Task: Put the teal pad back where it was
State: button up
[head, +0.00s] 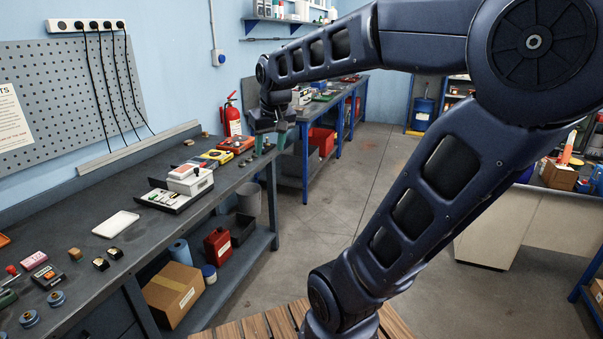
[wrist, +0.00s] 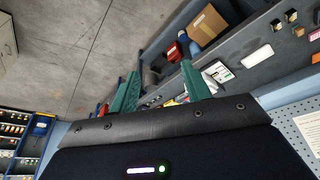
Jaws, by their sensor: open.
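I cannot make out a teal pad in either view. My gripper (head: 271,142) hangs near the far end of the near bench (head: 72,250), with its green-teal fingers pointing down. In the wrist view the two fingers of my gripper (wrist: 160,76) stand wide apart, with nothing held between them. A flat white plate (head: 116,224) lies on the bench top; it also shows in the wrist view (wrist: 257,55).
Yellow devices (head: 217,156) and a red-and-yellow one (head: 236,144) lie near the bench's far end. Blue spools (head: 29,318), a pink block (head: 33,260) and small dark cubes (head: 101,264) lie at the near left. A pegboard (head: 75,95) backs the bench. The floor (head: 330,215) is clear.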

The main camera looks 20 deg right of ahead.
jog(key=s+d+f+m, duration=0.1)
jog(key=s+d+f, duration=0.4)
jog(key=s, duration=0.5)
jog(key=shift+m+t, duration=0.3)
jog(key=shift+t, duration=0.1)
jog(key=shift+o, duration=0.4)
jog(key=shift+w, duration=0.1)
dwell(1.2)
